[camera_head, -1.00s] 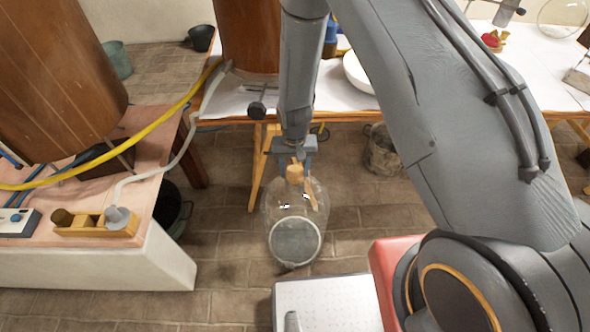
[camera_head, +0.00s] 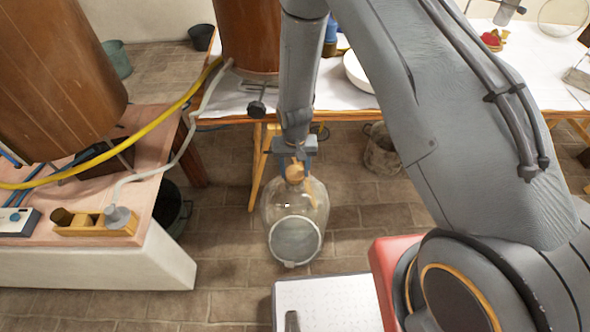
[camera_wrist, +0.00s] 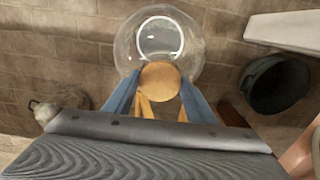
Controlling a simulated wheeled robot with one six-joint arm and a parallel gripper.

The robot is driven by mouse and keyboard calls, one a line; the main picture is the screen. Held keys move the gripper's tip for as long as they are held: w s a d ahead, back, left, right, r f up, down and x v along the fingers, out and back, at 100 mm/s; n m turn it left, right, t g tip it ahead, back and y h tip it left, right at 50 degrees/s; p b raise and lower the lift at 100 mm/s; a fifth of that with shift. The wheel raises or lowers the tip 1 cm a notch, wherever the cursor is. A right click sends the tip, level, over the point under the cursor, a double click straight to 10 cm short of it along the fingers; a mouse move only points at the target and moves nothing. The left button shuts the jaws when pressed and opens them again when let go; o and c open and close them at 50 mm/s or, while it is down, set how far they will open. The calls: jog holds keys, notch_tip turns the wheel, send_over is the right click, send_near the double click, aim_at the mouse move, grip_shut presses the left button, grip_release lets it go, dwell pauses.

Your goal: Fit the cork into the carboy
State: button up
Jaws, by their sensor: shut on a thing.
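The cork (camera_head: 295,173) is light brown and sits between the fingers of my gripper (camera_head: 294,163), which is shut on it. In the wrist view the round top of the cork (camera_wrist: 160,80) shows between the blue fingers of my gripper (camera_wrist: 158,98). The clear glass carboy (camera_head: 296,210) stands on the brick floor below my gripper. In the wrist view the carboy (camera_wrist: 190,47) lies beyond the cork, which covers its neck. The cork appears at the carboy's mouth in the head view; I cannot tell whether it is inside the neck or just above it.
A white-covered table (camera_head: 240,102) stands behind the carboy.

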aim_at(295, 172)
jog(key=shift+f, duration=0.15)
dwell(0.3)
jog(key=o, duration=1.4)
jog(key=shift+o, duration=0.2)
jog(key=shift+r+p, duration=2.1)
jog(key=shift+r, duration=1.45)
